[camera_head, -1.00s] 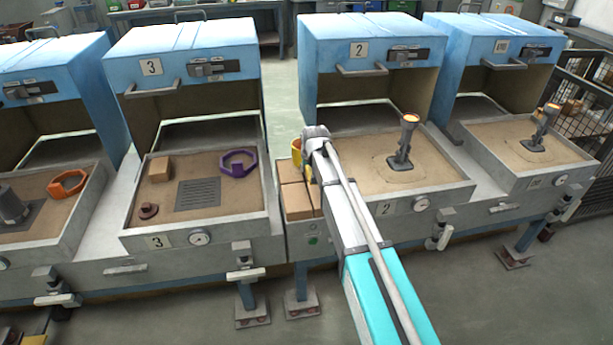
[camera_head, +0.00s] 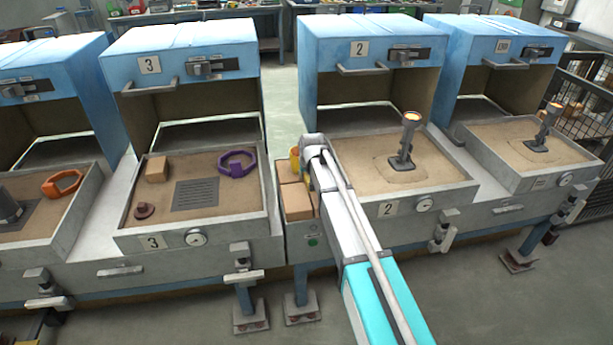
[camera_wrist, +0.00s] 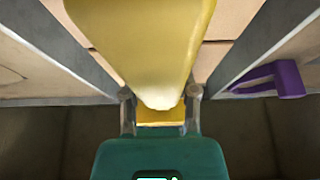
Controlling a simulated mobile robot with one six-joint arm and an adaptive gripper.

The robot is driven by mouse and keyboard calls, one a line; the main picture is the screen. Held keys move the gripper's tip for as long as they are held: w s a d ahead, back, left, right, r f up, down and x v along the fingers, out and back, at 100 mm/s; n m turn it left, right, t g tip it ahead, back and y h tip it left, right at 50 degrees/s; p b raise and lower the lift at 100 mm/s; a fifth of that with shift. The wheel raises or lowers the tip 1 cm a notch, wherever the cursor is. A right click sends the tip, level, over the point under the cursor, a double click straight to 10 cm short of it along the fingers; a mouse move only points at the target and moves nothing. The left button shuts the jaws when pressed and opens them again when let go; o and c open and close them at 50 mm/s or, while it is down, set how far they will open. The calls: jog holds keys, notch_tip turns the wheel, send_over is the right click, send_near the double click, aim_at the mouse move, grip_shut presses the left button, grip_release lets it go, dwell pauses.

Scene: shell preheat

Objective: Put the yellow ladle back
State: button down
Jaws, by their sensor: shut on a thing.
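The yellow ladle (camera_wrist: 150,40) fills the upper middle of the wrist view. My gripper (camera_wrist: 160,105) is shut on it, above a narrow grey-walled bay (camera_head: 282,215) that holds tan bricks. In the head view a yellow part of the ladle (camera_head: 294,158) shows just left of my arm's end, at the back of the bay. The arm hides the fingers and the rest of the ladle there. I cannot tell whether the ladle touches the bricks or bay walls.
Tan bricks (camera_head: 297,201) lie in the bay. Sand box 3 (camera_head: 262,205) on the left holds a purple ring-shaped piece (camera_head: 238,163), which also shows in the wrist view (camera_wrist: 275,78). Sand box 2 on the right has an upright grey piece with a glowing top (camera_head: 405,140).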

jog(key=shift+c, duration=1.9)
grip_release()
jog(key=shift+r, duration=0.15)
jog(key=p+v, duration=1.1)
jog(key=shift+s+r, duration=0.15)
jog(key=shift+r, duration=0.25)
jog(key=s+d+f+m+g, duration=0.1)
jog(key=s+d+g, duration=0.1)
jog(key=s+d, duration=0.9)
jog(key=s+d+m+g+h, duration=0.1)
jog(key=s+d+m+g, duration=0.1)
jog(key=s+d, duration=1)
jog(key=s, duration=0.4)
jog(key=shift+s+f+g+h, duration=0.15)
jog(key=shift+f+g+h, duration=0.15)
jog(key=shift+f+g, duration=0.1)
jog(key=shift+r, duration=0.1)
jog(key=shift+r+p, duration=1.15)
